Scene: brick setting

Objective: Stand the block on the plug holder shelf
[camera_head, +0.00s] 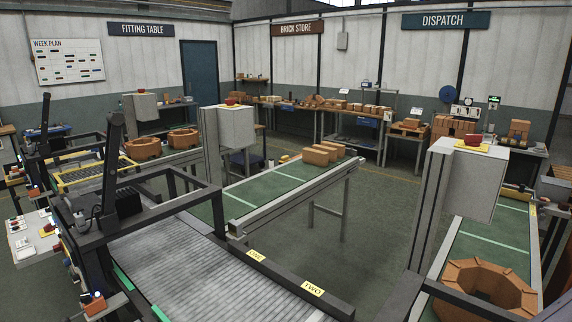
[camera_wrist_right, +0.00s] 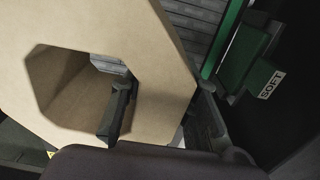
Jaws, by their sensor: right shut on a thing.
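A large tan block (camera_wrist_right: 165,75) with an angular hole through it fills the left and middle of the right wrist view. My right gripper (camera_wrist_right: 164,108) is shut on the block's wall. One dark finger reaches into the hole and the other lies along the outer right side. The block's far side and lower part are hidden or cut off. I cannot make out the held block or either gripper in the head view. I cannot pick out the plug holder shelf for certain in either view.
Behind the block, the right wrist view shows grey slats and a green part (camera_wrist_right: 258,82) labelled SOFT. The head view shows a roller conveyor (camera_head: 190,265) in front, green belts (camera_head: 250,190) with orange bricks (camera_head: 322,154), and an octagonal brick ring (camera_head: 485,290) at right.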

